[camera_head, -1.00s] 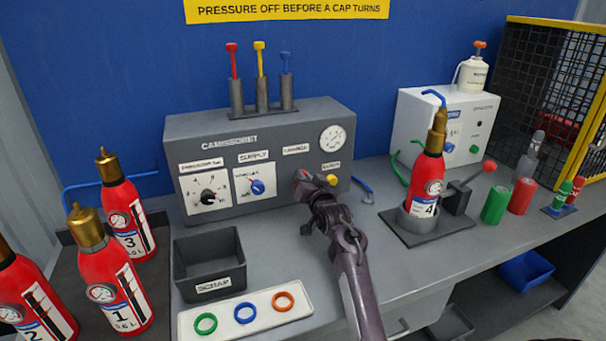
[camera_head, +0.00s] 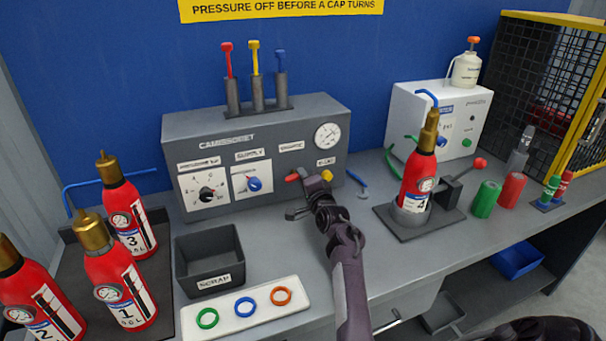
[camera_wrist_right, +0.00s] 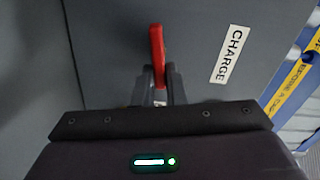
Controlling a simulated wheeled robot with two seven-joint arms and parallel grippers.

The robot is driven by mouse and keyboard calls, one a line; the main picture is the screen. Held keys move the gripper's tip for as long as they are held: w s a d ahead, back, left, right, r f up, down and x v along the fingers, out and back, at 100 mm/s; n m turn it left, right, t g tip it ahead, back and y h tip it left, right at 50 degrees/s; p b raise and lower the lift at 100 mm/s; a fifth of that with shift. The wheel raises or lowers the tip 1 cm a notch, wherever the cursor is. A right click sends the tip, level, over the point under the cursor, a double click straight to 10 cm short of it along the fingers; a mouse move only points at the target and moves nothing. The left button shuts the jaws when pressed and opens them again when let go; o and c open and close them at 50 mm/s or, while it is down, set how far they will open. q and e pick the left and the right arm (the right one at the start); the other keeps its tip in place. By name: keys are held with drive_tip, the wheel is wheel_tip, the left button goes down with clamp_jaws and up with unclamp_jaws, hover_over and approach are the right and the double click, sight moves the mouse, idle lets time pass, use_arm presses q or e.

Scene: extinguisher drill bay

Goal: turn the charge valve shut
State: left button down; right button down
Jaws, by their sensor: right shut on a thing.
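The charge valve's red lever (camera_head: 292,178) is on the front of the grey charging panel (camera_head: 290,118), below a small label. In the head view it points left from the fingers of my right gripper (camera_head: 304,178). In the right wrist view the red lever (camera_wrist_right: 157,48) stands upright in the picture beside the CHARGE label (camera_wrist_right: 230,55). My right gripper (camera_wrist_right: 160,88) is shut on the lever's near part there. The gripper hides part of the lever and its hub.
A yellow knob (camera_head: 327,175) sits close right of my right gripper. The blue supply knob (camera_head: 254,184) is to its left. Extinguisher 4 (camera_head: 416,178) stands in a holder to the right. A scrap bin (camera_head: 240,262) and ring tray (camera_head: 220,330) are in front.

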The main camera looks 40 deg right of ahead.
drive_tip(key=shift+f+m, duration=0.2)
drive_tip(key=shift+m, duration=1)
drive_tip(key=shift+p, duration=0.3)
drive_tip(key=c, duration=1.5)
unclamp_jaws()
drive_tip(key=p+v, duration=0.6)
drive_tip(key=v, duration=0.1)
drive_tip(key=shift+s+a+p, duration=0.1)
drive_tip(key=shift+s+p, duration=0.2)
drive_tip(key=shift+s, duration=0.1)
drive_tip(key=shift+f, duration=0.1)
